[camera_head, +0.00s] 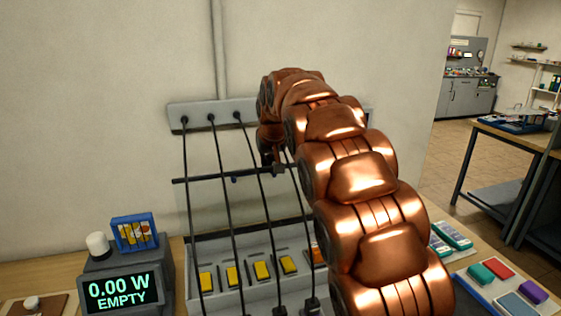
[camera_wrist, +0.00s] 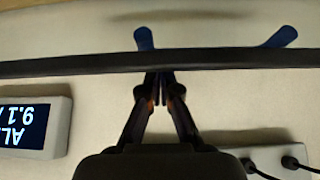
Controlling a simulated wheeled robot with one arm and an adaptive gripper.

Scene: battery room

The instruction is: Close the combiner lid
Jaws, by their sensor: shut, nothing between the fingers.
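The combiner box (camera_head: 225,302) stands on the bench against the wall, with a row of yellow switches (camera_head: 262,270) showing inside. A dark horizontal bar (camera_head: 205,179) stands above it and looks like the edge of the raised lid; a clear panel below it is hard to make out. The bar (camera_wrist: 60,66) crosses the whole wrist view, with two blue tabs (camera_wrist: 145,38) beyond it. My gripper (camera_wrist: 160,78) is shut and empty, its tips at the bar; I cannot tell whether they touch. In the head view my gripper (camera_head: 274,166) is partly hidden by my arm.
Black cables (camera_head: 222,165) hang from a grey wall strip (camera_head: 195,108) across the box front. A display reading 0.00 W EMPTY (camera_head: 120,292) stands at left, with a blue rack (camera_head: 134,232) behind it. Coloured blocks (camera_head: 500,269) lie on the bench at right.

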